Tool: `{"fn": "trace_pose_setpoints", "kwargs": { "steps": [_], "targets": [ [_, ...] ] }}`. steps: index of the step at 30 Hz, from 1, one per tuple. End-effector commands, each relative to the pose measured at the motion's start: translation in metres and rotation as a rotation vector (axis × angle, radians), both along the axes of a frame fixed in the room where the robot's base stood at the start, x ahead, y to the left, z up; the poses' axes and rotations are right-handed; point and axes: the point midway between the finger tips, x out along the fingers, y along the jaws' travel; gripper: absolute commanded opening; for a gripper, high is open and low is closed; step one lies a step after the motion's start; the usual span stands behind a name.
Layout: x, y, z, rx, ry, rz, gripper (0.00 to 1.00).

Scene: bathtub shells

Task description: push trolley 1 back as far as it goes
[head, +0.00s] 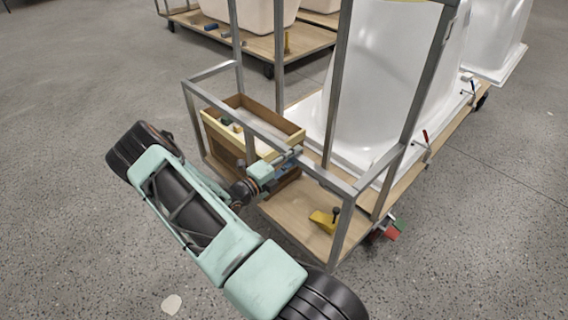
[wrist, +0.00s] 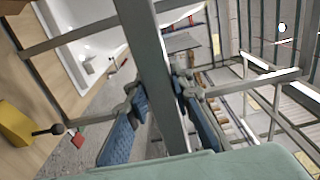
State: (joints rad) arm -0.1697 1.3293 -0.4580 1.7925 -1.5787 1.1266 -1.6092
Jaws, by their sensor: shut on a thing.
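The near trolley, which I take to be trolley 1, has a grey metal frame (head: 333,97) and a wooden deck (head: 287,213). It carries upright white bathtub shells (head: 382,75). My gripper (head: 290,158) is at the frame's near end, beside a wooden box. In the wrist view my blue-padded fingers (wrist: 163,95) are on either side of a grey metal bar (wrist: 158,60) of the frame and shut on it. The trolley's castors are mostly hidden in the head view.
A wooden box (head: 213,126) with small items sits at the frame's left side. A yellow block with a black knob (head: 325,220) is on the deck. Red and green parts (head: 391,230) show by the near corner. Another loaded trolley (head: 258,45) stands behind.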

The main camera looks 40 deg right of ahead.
Motion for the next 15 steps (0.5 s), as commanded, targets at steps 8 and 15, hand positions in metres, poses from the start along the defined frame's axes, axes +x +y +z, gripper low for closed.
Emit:
{"fn": "trace_pose_setpoints", "kwargs": {
  "steps": [8, 15],
  "targets": [
    [0.003, -0.055, 0.001, -0.006, 0.000, -0.004, 0.00],
    [0.006, -0.100, 0.001, -0.006, 0.000, -0.003, 0.00]
  ]
}}
